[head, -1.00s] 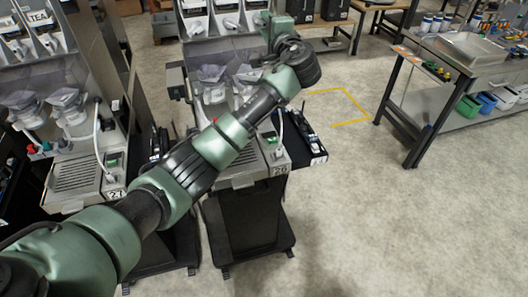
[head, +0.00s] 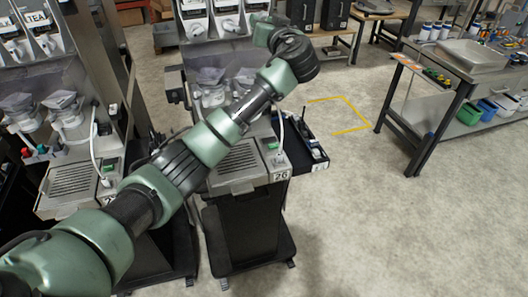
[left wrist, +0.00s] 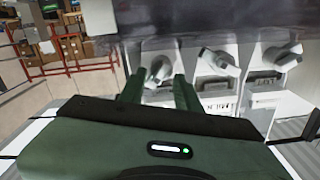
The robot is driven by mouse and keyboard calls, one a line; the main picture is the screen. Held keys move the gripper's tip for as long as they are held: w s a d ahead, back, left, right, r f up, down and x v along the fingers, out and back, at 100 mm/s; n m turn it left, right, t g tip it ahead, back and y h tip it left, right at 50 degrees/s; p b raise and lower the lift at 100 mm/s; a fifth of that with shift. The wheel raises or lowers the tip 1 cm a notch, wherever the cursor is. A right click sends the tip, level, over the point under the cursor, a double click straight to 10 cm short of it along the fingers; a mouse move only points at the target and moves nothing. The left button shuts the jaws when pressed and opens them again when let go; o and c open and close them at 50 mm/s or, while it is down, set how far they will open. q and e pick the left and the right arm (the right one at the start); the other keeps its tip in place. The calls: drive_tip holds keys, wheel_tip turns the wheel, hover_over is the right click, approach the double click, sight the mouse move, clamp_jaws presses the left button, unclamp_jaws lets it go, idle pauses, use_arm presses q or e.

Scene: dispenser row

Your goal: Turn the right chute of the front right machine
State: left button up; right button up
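The front right machine, with its number plate (head: 281,175), stands in the middle of the head view. Its white chutes are in a row at the top, with the left (head: 195,28) and middle (head: 230,24) ones clear; the right one is largely behind my arm. My left gripper (head: 262,20) is in front of the right end of this row, its fingers hidden there. In the left wrist view, which looks upside down, its two green fingers (left wrist: 158,92) are apart. A white chute (left wrist: 160,70) shows between and beyond them; contact cannot be told. My right gripper is out of view.
Another machine with a TEA label (head: 41,18) stands close on the left. A black side tray (head: 305,150) juts from the front right machine. A workbench (head: 470,60) stands at the right, with open floor (head: 400,220) before it.

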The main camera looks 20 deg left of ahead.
use_arm(q)
drive_tip(key=n+p, duration=0.1)
drive_tip(key=p, duration=0.1)
drive_tip(key=n+p, duration=0.2)
drive_tip(key=p, duration=0.1)
drive_tip(key=shift+s+a+r, duration=0.1)
drive_tip(key=shift+a+r, duration=0.05)
drive_tip(key=shift+r, duration=0.25)
drive_tip(key=s+d+f+b, duration=0.2)
drive_tip(key=s+d+b, duration=0.3)
drive_tip(key=s, duration=0.2)
drive_tip(key=s+f+m+g+h, duration=0.1)
drive_tip(key=s+f+h, duration=0.1)
drive_tip(key=f, duration=0.7)
drive_tip(key=s+f+m+g+h, duration=0.2)
drive_tip(key=s+f, duration=0.2)
drive_tip(key=f, duration=0.6)
drive_tip(key=s+f+m+g+h, duration=0.1)
drive_tip(key=s+f+m+g, duration=0.1)
drive_tip(key=f, duration=0.8)
drive_tip(key=shift+s+d+h+b, duration=0.2)
drive_tip(key=shift+s+h+b, duration=0.2)
drive_tip(key=shift+s, duration=0.15)
drive_tip(key=shift+f, duration=0.1)
